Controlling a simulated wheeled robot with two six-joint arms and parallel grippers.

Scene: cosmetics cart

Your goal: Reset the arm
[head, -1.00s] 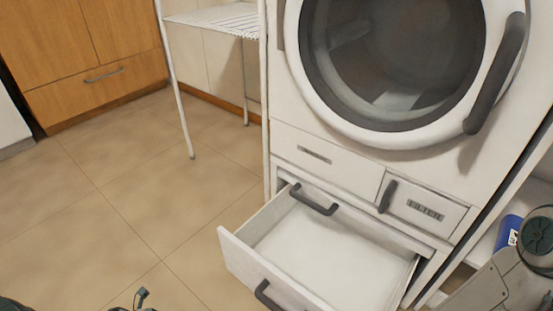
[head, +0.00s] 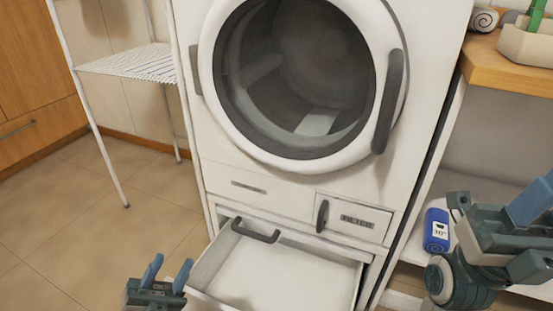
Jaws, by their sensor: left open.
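My left gripper (head: 167,270) is at the bottom of the head view, pointing up, with its two blue fingers apart and nothing seen between them. It is just left of the front corner of the pulled-out drawer (head: 285,280). My right arm comes in at the right edge, and its gripper (head: 528,232) is partly cut off by the frame. Its blue finger parts show in front of the shelf unit, but whether they are open is unclear.
A white washing machine (head: 185,120) with a round door stands above the drawer. A blue container (head: 437,230) is on a low shelf beside my right arm. A white wire rack (head: 130,63) stands left. The tiled floor (head: 60,215) at left is clear.

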